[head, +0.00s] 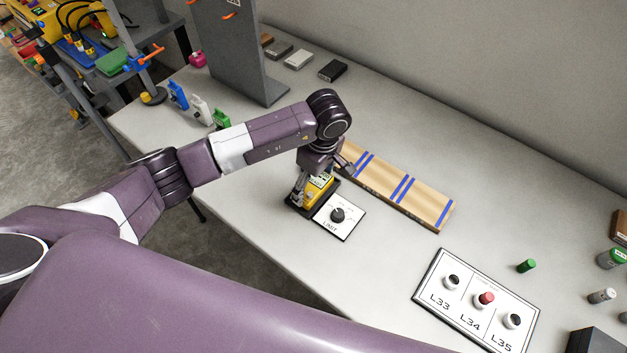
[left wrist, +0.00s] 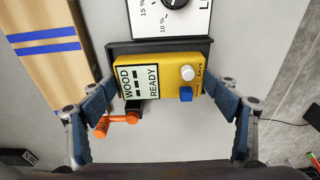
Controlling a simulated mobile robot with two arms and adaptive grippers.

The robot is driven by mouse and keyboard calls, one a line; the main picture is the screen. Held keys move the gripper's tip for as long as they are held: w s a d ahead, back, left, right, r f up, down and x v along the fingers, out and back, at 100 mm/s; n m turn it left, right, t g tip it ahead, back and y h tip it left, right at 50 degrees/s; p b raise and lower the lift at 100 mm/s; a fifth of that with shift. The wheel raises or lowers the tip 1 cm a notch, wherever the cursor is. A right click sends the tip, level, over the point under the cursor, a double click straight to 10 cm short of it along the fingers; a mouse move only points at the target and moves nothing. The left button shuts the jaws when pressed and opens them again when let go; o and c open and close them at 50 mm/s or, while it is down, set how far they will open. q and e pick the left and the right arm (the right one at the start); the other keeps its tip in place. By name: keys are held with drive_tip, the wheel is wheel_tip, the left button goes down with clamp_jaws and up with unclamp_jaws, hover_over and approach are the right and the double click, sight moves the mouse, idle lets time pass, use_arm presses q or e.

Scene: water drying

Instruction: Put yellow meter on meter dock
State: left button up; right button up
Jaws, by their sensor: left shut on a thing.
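The yellow meter (left wrist: 165,68) has a screen reading WOOD READY, a white button and a blue button. It also shows in the head view (head: 318,190), partly covered by my gripper. My left gripper (left wrist: 168,88) is shut on the meter, one finger at each end. The black meter dock (left wrist: 118,48) lies under the meter, beside the white LIMIT dial panel (left wrist: 190,22). The meter is over or in the dock; I cannot tell if it is fully seated. An orange part (left wrist: 118,122) sticks out beside the meter. My right gripper is not in view.
A wooden board with blue stripes (head: 398,187) lies just behind the dock. A white panel with knobs L33, L34 and L35 (head: 477,302) and a green cylinder (head: 526,265) are at the right. A grey upright stand (head: 228,50) is at the back left. The table's front edge is close to the dock.

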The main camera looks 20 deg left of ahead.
sight(318, 187)
use_arm(q)
drive_tip(key=shift+f, duration=0.2)
drive_tip(key=o, duration=1.5)
drive_tip(key=shift+r, duration=0.1)
drive_tip(key=shift+r, duration=0.55)
drive_tip(key=shift+s+d+r+b, duration=0.15)
drive_tip(key=shift+r+b, duration=0.3)
drive_tip(key=shift+r, duration=1.4)
drive_tip(key=shift+s+d+r+b, duration=0.1)
drive_tip(key=shift+d+r+b, duration=0.3)
drive_tip(key=shift+r, duration=1.45)
drive_tip(key=shift+s+d+r+b, duration=0.1)
drive_tip(key=shift+r+b, duration=0.45)
drive_tip(key=shift+r, duration=1.3)
